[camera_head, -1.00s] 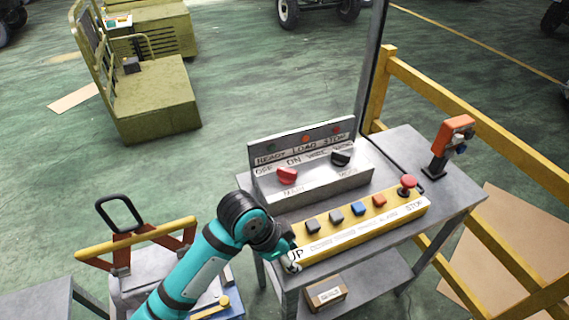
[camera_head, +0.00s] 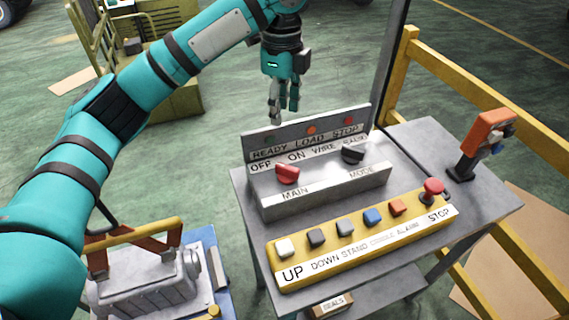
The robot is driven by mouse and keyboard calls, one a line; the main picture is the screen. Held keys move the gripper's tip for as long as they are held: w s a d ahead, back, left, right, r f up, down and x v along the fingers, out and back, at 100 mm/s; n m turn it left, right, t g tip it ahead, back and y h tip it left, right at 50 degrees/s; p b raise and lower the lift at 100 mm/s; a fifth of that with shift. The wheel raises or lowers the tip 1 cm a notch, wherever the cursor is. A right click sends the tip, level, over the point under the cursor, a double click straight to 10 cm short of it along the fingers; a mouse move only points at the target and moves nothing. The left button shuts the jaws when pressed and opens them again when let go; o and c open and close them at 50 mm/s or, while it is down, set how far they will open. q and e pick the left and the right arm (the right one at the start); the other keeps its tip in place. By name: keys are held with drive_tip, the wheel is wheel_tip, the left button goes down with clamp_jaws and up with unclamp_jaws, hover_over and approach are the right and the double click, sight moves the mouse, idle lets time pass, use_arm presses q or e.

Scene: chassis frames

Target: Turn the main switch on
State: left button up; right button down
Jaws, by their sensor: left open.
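The red main switch (camera_head: 287,174) is a knob on the sloped grey control box (camera_head: 325,183), above the label MAIN and below the labels OFF and ON. Which label it points to is hard to tell. My left gripper (camera_head: 284,112) hangs fingers down above and behind the box's upright back panel, apart from the switch. Its fingers are slightly spread with nothing between them. The right gripper is not in view.
A black mode knob (camera_head: 353,153) is right of the red one. A yellow button panel (camera_head: 361,236) with several buttons and a red stop button (camera_head: 432,190) lies in front. An orange-handled device (camera_head: 485,135) stands at the table's right. Yellow railing (camera_head: 470,105) runs behind.

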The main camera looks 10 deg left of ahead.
sight(283, 165)
use_arm(q)
wheel_tip(283, 165, down, 17)
drive_tip(key=p, duration=0.3)
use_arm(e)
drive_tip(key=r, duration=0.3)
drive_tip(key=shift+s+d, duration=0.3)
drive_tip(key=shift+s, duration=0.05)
use_arm(q)
drive_tip(key=shift+c, duration=0.2)
clamp_jaws()
